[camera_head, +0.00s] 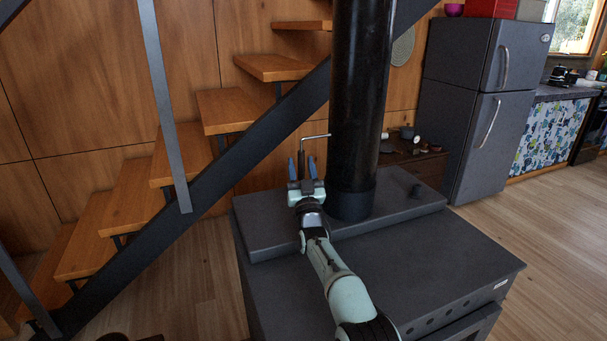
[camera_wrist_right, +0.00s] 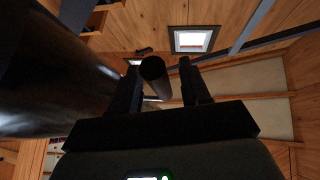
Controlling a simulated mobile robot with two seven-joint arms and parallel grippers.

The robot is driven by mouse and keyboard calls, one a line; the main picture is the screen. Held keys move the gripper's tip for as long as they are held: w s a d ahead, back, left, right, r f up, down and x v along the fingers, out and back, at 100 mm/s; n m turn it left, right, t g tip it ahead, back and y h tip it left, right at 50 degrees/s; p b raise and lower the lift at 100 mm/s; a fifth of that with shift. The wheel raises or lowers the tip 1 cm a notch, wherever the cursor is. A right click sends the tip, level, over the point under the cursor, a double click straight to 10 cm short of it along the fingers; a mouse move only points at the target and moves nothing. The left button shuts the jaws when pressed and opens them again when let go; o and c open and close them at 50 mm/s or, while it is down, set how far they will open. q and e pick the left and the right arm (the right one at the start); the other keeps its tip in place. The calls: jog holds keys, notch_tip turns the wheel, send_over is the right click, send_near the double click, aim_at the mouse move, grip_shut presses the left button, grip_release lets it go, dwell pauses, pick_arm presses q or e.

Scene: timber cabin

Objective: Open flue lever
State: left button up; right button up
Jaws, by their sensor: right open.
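The flue lever (camera_head: 316,136) is a thin metal rod that sticks out to the left of the black flue pipe (camera_head: 360,100), with a dark grip hanging down at its outer end. My right gripper (camera_head: 302,168) is open, pointing up, with its two blue-tipped fingers on either side of the hanging grip. In the right wrist view the round dark end of the grip (camera_wrist_right: 155,72) shows between the two fingers (camera_wrist_right: 160,92). I cannot tell whether either finger touches it. My left gripper is not in view.
The flue pipe rises from the dark stove top (camera_head: 420,250) close beside my right gripper. A staircase (camera_head: 140,190) lies behind to the left, and a grey fridge (camera_head: 490,110) stands at the right.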

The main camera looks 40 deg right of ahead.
jog(key=shift+s+a+f, duration=0.15)
jog(key=shift+s+f, duration=0.15)
jog(key=s+a+f, duration=0.1)
jog(key=s+a, duration=0.5)
jog(key=s, duration=0.6)
jog(key=shift+a+p, duration=0.35)
